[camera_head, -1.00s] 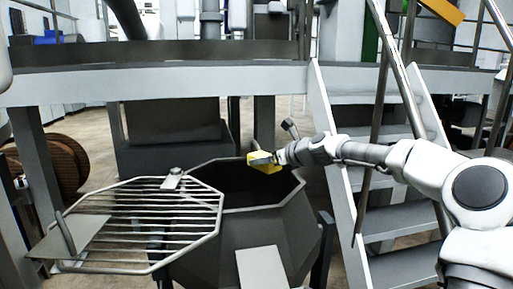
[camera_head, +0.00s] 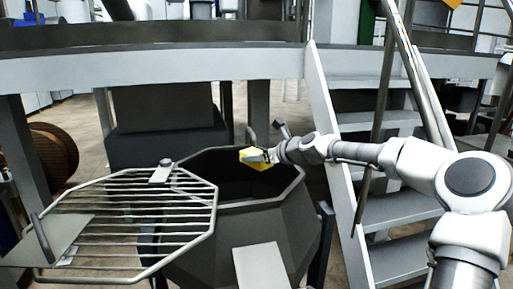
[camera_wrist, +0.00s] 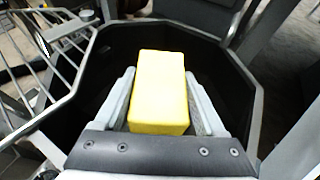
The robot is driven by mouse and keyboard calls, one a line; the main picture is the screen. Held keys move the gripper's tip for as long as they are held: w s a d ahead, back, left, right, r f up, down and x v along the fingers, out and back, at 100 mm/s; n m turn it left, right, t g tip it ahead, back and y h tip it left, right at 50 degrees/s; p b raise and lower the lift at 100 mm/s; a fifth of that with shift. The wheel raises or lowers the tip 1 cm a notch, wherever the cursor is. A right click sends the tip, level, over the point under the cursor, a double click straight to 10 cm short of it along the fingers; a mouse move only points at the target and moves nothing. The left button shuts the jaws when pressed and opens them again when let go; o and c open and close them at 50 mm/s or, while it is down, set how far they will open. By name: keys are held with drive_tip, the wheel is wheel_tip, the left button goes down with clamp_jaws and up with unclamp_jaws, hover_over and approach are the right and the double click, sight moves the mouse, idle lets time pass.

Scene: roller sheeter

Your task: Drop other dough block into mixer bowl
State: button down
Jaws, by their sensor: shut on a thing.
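A yellow dough block (camera_wrist: 160,88) is between the two fingers of my gripper (camera_wrist: 158,98) in the wrist view, with a finger against each side. In the head view the block (camera_head: 262,160) shows small at the end of my gripper (camera_head: 258,156), over the opening of the dark mixer bowl (camera_head: 283,196). The bowl is many-sided and its inside is dark. Its rim (camera_wrist: 246,80) surrounds the block in the wrist view. The other dough block is not visible; the bowl's inside is too dark to tell what lies there.
A barred grate lid (camera_head: 130,215) is swung open to the left of the bowl. Metal stairs (camera_head: 385,170) with a handrail stand to the right, behind my arm. A raised platform edge (camera_head: 150,68) runs across the back. A cable reel (camera_head: 52,155) stands at far left.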

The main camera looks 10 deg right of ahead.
wheel_tip(320, 180, down, 7)
drive_tip(key=b, duration=0.4)
unclamp_jaws()
drive_tip(key=b+v, duration=0.2)
drive_tip(key=v, duration=1.5)
drive_tip(key=shift+s+b, duration=0.15)
drive_tip(key=shift+b, duration=0.2)
drive_tip(key=shift+d, duration=0.1)
idle(0.3)
